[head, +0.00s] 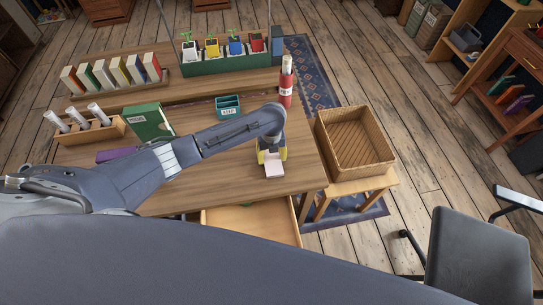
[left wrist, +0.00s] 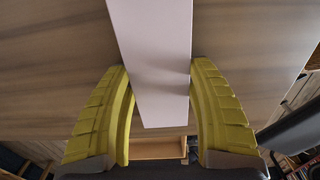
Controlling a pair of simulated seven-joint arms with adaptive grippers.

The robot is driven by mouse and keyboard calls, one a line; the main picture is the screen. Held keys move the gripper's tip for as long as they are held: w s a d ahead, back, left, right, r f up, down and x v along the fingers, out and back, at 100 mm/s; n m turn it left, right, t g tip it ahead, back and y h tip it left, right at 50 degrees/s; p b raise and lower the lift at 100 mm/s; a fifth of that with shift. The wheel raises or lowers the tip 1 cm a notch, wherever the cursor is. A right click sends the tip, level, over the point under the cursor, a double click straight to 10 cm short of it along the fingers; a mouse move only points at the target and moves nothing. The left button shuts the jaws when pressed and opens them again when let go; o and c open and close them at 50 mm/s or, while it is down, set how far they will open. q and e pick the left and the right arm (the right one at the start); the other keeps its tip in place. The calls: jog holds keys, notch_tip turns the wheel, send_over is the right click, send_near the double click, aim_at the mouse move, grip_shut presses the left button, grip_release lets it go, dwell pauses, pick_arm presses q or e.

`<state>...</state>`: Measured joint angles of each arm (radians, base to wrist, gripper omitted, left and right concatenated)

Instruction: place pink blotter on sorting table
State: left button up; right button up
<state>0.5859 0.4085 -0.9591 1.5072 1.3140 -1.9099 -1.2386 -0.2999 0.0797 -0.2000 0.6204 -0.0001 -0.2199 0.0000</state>
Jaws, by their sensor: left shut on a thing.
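The pink blotter (head: 274,170) is a small pale pink block near the right end of the wooden sorting table (head: 220,185). My left gripper (head: 271,156), with yellow fingers, is shut on it from above. In the left wrist view the pale blotter (left wrist: 152,60) lies between the two yellow fingers (left wrist: 160,95), which touch its sides. The table surface is close behind it. I cannot tell whether the blotter touches the table. My right gripper is not in view.
A wicker basket (head: 355,145) stands on a stool right of the table. An open drawer (head: 255,220) sticks out at the front. A red cylinder (head: 286,90), a teal box (head: 228,106) and a green book (head: 150,122) stand on the table. Bare tabletop lies around the gripper.

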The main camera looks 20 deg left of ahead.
aim_at(272, 156)
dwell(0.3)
pick_arm(q)
jog(key=o, duration=1.2)
jog(key=shift+f, duration=0.1)
jog(key=shift+c, duration=0.2)
notch_tip(272, 156, up, 12)
